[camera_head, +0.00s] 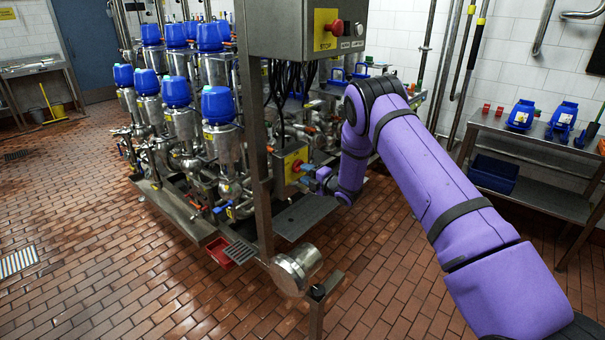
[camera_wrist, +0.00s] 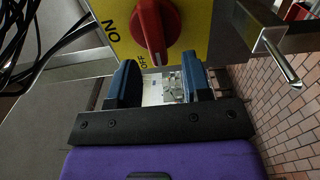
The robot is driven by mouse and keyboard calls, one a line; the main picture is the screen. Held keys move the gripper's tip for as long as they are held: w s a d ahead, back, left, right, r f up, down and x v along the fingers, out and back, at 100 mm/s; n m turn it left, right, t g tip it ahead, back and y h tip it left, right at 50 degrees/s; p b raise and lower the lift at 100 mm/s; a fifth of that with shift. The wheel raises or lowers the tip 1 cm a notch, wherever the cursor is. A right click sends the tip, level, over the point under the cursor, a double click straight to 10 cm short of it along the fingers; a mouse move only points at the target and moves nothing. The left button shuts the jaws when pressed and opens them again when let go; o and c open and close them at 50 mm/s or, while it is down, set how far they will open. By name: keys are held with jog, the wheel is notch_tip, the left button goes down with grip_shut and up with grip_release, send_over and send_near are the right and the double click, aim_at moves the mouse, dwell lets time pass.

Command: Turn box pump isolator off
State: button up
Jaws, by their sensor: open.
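The box pump isolator is a red rotary knob (camera_wrist: 152,30) on a yellow plate (camera_wrist: 192,28) marked ON and OFF in the wrist view. The narrow end of its handle, with a white mark, points down, close to the OFF label. In the head view the isolator's yellow face (camera_head: 292,160) shows on a grey box low on the post, with the red knob on it. My gripper (camera_wrist: 158,72) is open and empty, its two blue fingers apart just below the knob. The handle's end lines up with the gap. I cannot tell whether a finger touches it. In the head view my gripper (camera_head: 312,182) is beside the box.
A grey control box (camera_head: 305,28) with a red stop button hangs above. Black cables (camera_head: 283,82) run beside the post (camera_head: 255,120). A metal bracket with a pointed rod (camera_wrist: 280,55) stands right of the isolator. Blue-capped valves (camera_head: 218,104) crowd the left. Tiled floor lies open in front.

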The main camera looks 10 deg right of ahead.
jog(key=v, duration=0.8)
jog(key=shift+s, duration=0.25)
jog(key=shift+d, duration=0.15)
notch_tip(320, 180, up, 17)
jog(key=d+m+h, duration=0.3)
jog(key=m+h, duration=0.3)
jog(key=s+d+r+m+g+h, duration=0.2)
jog(key=s+r+m+h, duration=0.2)
jog(key=s+r+m, duration=0.55)
jog(key=s+a+r+m+g, duration=0.1)
jog(key=s+r+m+g, duration=0.1)
jog(key=s, duration=1.2)
jog(key=s+a+r+m+g, duration=0.1)
jog(key=s+r+m+g, duration=0.2)
jog(key=s, duration=1.1)
jog(key=s+a+r+m+g, duration=0.1)
jog(key=s+r+m, duration=0.3)
jog(key=s, duration=1)
jog(key=shift+s+r+m+g+h, duration=0.15)
jog(key=shift+r+m+g+h, duration=0.25)
jog(key=shift+g, duration=0.3)
